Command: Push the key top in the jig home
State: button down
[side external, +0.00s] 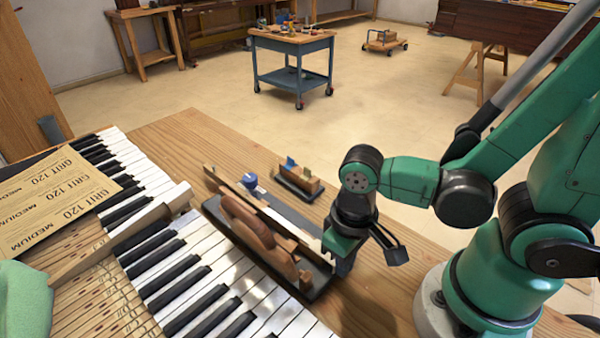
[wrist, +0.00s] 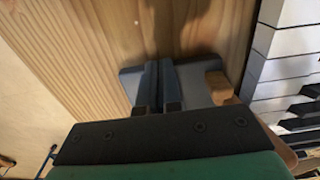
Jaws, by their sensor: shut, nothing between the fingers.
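In the wrist view the shut fingers (wrist: 160,85) are over the grey end of the jig base (wrist: 188,75), beside a wooden piece (wrist: 218,87). I cannot tell whether they touch the jig.
The piano keyboard (side external: 185,265) lies left of the jig, with a raised wooden key (side external: 120,235) across it. Sandpaper sheets (side external: 50,200) lie further left. The bench (side external: 372,295) is clear at front right.

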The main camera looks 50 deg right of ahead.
jog(key=shift+w, duration=1.05)
dwell(1.3)
jog(key=shift+s, duration=0.2)
jog(key=shift+s, duration=0.4)
notch_tip(320, 180, up, 7)
dwell(0.7)
jog(key=w+d+r+t, duration=0.4)
jog(key=w+d+t, duration=0.2)
jog(key=w+t, duration=0.1)
jog(key=shift+w+r, duration=0.15)
jog(key=shift+w, duration=0.3)
jog(key=shift+d, duration=0.1)
